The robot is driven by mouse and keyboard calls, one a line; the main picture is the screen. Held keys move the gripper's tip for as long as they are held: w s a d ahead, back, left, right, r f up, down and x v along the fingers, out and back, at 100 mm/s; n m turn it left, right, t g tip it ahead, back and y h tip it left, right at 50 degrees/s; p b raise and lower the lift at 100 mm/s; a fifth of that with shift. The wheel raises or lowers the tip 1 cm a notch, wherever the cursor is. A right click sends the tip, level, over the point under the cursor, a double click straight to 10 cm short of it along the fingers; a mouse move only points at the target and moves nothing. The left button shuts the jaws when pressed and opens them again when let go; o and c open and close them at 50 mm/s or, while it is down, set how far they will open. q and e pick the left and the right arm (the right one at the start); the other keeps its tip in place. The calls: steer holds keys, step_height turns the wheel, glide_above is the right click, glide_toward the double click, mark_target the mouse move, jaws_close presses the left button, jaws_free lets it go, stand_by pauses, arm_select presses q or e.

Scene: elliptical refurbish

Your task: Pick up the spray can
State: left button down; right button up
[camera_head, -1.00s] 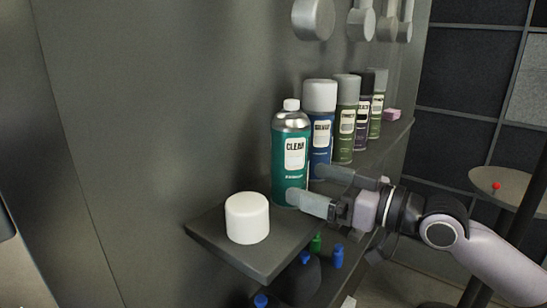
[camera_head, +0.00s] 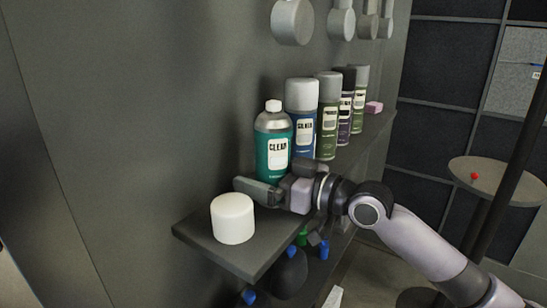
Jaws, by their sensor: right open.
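A row of spray cans stands upright on a dark shelf against the wall. The nearest is a teal can labelled CLEAR (camera_head: 273,145), with a silver shoulder and a small white top. Behind it stand a blue can with a grey cap (camera_head: 301,97) and several green and purple cans (camera_head: 328,115). My right gripper (camera_head: 268,176) is open low at the teal can. One finger lies across the front of its base, and the other shows on its right side, near the blue can. The can's bottom is hidden; I cannot tell whether the fingers touch it. My left gripper is not in view.
A white cylinder (camera_head: 233,218) stands on the shelf's (camera_head: 197,236) near end, close to the front finger. A pink block (camera_head: 374,107) lies at the far end. Bottles with blue tops (camera_head: 249,297) sit below. A round table (camera_head: 497,180) stands at right.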

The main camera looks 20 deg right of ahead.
steer(key=c, duration=1.2)
steer(key=shift+o, duration=0.2)
steer(key=shift+d+r, duration=0.1)
